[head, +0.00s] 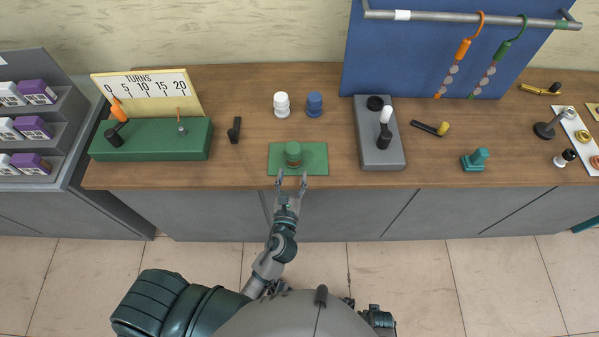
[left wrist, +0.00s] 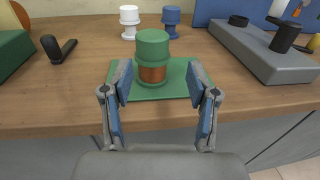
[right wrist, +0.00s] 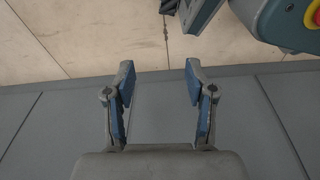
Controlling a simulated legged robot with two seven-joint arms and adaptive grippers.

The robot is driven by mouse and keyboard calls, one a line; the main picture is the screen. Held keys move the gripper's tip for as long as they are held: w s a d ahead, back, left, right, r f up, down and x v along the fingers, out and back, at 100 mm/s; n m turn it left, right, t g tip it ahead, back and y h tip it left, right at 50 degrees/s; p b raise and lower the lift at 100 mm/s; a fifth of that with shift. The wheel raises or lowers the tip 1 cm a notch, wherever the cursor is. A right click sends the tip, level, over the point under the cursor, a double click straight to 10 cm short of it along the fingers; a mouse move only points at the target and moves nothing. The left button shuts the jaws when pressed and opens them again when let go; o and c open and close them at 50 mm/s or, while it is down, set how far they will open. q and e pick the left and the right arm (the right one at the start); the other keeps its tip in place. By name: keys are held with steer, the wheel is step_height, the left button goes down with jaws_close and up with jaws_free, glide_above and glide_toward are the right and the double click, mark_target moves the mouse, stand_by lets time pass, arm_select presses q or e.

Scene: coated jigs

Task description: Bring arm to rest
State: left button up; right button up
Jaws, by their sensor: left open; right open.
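My left gripper (head: 291,181) is open at the front edge of the wooden bench, in front of a green spool-shaped piece with a copper-brown band (head: 293,155) that stands upright on a green mat (head: 317,168). In the left wrist view the green piece (left wrist: 152,52) stands beyond and between the open fingers (left wrist: 160,85), and nothing is held. My right gripper (right wrist: 158,85) is open and empty in the right wrist view, with grey cabinet panels and pale floor tiles around it. The right gripper cannot be made out in the head view.
A green box with a turns scale (head: 160,139) stands left and a grey block with a black-and-white handle (head: 381,155) right. White (head: 282,104) and blue (head: 314,105) pieces stand behind the mat. A teal piece (head: 474,160) is farther right. The floor (head: 400,285) before the bench is clear.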

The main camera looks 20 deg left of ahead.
arm_select(q)
steer(key=s+a+f+n+g, duration=0.1)
steer(key=a+f+n, duration=0.1)
steer(key=n, duration=0.2)
steer(key=s+a+f+n+g+y, duration=0.1)
steer(key=s+a+f+n+g, duration=0.1)
steer(key=n, duration=0.2)
steer(key=s+a+f+n+g, duration=0.1)
steer(key=a+f+n+g, duration=0.1)
steer(key=f+n, duration=0.1)
steer(key=shift+s+n+y, duration=0.3)
steer(key=shift+s+n, duration=0.1)
steer(key=shift+n, duration=0.2)
steer(key=s+f+n+g+h, duration=0.2)
steer(key=s+f+n+g, duration=0.25)
steer(key=s+n, duration=0.5)
steer(key=s+f+n+g+h, duration=0.3)
steer(key=s+f+n+g, duration=0.15)
steer(key=s+n, duration=0.55)
step_height(320, 180, down, 28)
steer(key=s+g, duration=0.2)
steer(key=shift+s+a+f, duration=0.25)
steer(key=shift+s+a, duration=0.1)
steer(key=shift+a, duration=0.1)
arm_select(e)
steer(key=shift+s+a+f, duration=0.4)
steer(key=shift+s+a, duration=0.05)
steer(key=shift+s, duration=0.1)
